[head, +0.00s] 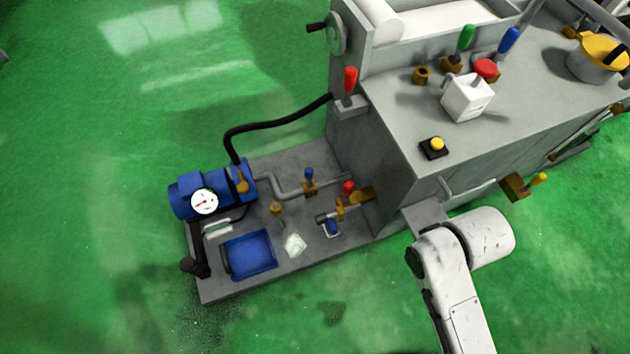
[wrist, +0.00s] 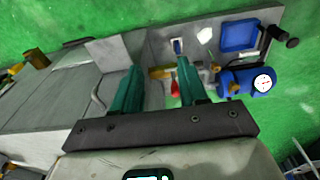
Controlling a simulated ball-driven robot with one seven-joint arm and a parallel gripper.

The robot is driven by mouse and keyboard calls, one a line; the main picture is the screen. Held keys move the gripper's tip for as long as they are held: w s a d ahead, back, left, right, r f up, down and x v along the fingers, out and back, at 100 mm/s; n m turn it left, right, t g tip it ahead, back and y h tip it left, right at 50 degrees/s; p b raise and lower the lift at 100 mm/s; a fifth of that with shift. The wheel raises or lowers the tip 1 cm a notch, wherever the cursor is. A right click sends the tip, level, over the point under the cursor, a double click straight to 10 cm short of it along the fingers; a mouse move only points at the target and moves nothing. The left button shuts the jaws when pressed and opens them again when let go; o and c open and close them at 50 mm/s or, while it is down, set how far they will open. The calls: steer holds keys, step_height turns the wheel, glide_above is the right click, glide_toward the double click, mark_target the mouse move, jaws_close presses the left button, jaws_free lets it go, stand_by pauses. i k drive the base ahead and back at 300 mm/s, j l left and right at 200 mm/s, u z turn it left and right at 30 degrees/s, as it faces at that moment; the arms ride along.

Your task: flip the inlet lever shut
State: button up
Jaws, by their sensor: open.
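No label shows which lever is the inlet one. Low on the machine's base plate, a red-handled brass valve (head: 349,187) sits on a short pipe by the housing, and a blue-handled brass valve (head: 309,178) sits on a bent pipe from the pump. My gripper (wrist: 160,65) shows in the wrist view, with two green fingers spread apart and nothing held. The red handle (wrist: 174,88) appears between the fingers in the picture, beyond them; contact is not visible. The right finger hides part of the valve area. In the head view my gripper is out of sight.
A blue pump with a white gauge (head: 204,201), a blue tray (head: 250,254) and a white crumpled rag (head: 294,245) are on the base plate (head: 225,290). A black hose (head: 265,127) arches behind. The grey housing (head: 395,150) rises at right. Green floor is clear at left.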

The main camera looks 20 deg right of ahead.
mark_target(308, 171)
steer(key=i+j, duration=0.1)
steer(key=i, duration=0.3)
steer(key=i+j, duration=0.1)
steer(key=i, duration=0.35)
